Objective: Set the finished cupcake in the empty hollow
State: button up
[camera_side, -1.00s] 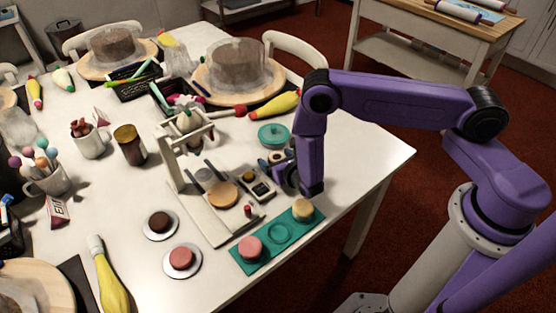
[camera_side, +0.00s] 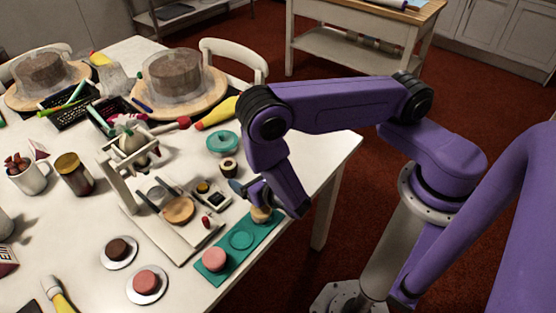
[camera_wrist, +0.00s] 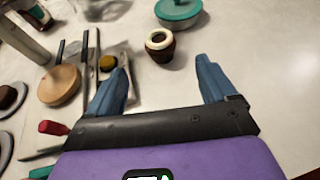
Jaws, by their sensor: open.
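A small cupcake in a dark case with a cream ring on top (camera_side: 228,168) stands on the table beyond my gripper; it also shows in the wrist view (camera_wrist: 160,44). The teal tray (camera_side: 222,252) near the table edge has a pink-topped cupcake (camera_side: 214,260) in its near hollow. Its middle hollow (camera_side: 241,239) is empty. A tan-topped cupcake (camera_side: 261,213) sits in the far hollow, partly behind my arm. My gripper (camera_wrist: 160,72) is open and empty, its blue fingers apart, with the dark-cased cupcake ahead of the gap, not between them.
A teal lidded pot (camera_side: 222,142) stands just beyond the cupcake. A white stand (camera_side: 118,178), a wooden disc (camera_side: 179,210) and a small dark box (camera_side: 211,196) lie left of my gripper. Two saucers with cakes (camera_side: 147,284) sit near the front. Bare table lies to the right.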

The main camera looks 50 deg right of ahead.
jog(key=shift+r, duration=0.35)
jog(key=s+d+r+m+g+h, duration=0.3)
jog(key=d+r+m, duration=0.1)
jog(key=r+m, duration=0.25)
jog(key=s+d+r+m+g+h, duration=0.2)
jog(key=d+r+m+h, duration=0.15)
jog(key=r+m, duration=0.35)
jog(key=s+r+m+g+y, duration=0.3)
jog(key=s+r+g+y, duration=0.1)
jog(key=s, duration=0.5)
jog(key=s+r+m+g+y, duration=0.4)
jog(key=s+r, duration=0.1)
jog(key=s, duration=0.4)
jog(key=shift+s+d+y, duration=0.15)
jog(key=shift+d+y, duration=0.2)
jog(key=shift+o, duration=0.3)
jog(key=shift+s+a+r+m+y, duration=0.2)
jog(key=shift+s+r+m+y, duration=0.2)
jog(key=shift+s, duration=0.15)
